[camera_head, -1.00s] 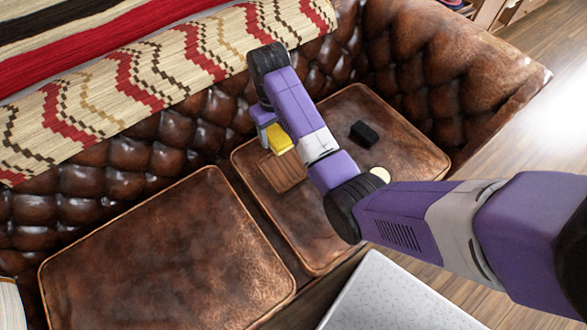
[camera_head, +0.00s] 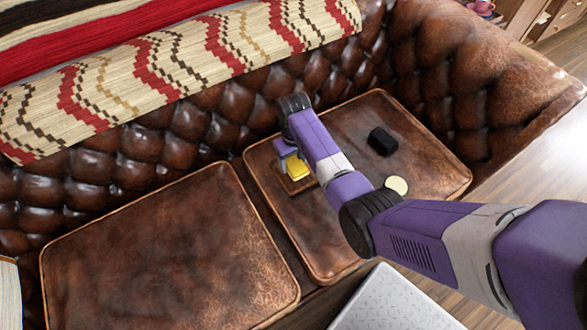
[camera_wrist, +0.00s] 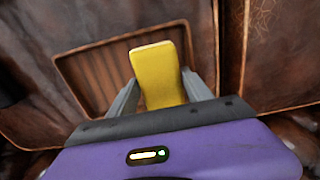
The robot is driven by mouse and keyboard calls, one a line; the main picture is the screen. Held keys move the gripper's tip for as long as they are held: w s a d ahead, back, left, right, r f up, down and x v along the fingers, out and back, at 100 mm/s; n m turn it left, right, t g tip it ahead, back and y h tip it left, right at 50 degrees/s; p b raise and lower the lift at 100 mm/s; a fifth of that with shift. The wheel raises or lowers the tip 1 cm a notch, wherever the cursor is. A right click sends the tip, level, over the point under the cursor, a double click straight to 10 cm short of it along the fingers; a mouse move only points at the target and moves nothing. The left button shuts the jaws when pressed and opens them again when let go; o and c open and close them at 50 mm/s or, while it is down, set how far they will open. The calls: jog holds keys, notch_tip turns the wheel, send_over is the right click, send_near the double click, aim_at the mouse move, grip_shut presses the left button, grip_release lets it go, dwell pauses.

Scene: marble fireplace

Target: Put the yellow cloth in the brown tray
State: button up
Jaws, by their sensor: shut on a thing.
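The yellow cloth (camera_head: 298,168) looks like a small folded block and is held in my gripper (camera_wrist: 160,85). In the wrist view the cloth (camera_wrist: 157,68) stands up between the two grey fingers, which are shut on it. The brown tray (camera_wrist: 78,72), with a ribbed floor and raised rim, lies behind and to the left of the cloth there. In the head view the cloth covers part of the tray (camera_head: 290,188). I cannot tell whether the cloth touches the tray floor.
The tray lies on the right seat cushion (camera_head: 345,228) of a brown leather sofa. A black block (camera_head: 382,141) and a pale round thing (camera_head: 397,185) are also on this cushion. The left cushion (camera_head: 165,255) is bare. The tufted backrest (camera_head: 180,140) rises behind.

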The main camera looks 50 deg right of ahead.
aim_at(293, 168)
jog(key=shift+f+b, duration=0.55)
jog(key=shift+f, duration=1.3)
jog(key=shift+f, duration=0.15)
jog(key=o, duration=0.9)
notch_tip(293, 168, up, 12)
jog(key=p, duration=0.3)
jog(key=shift+r, duration=0.2)
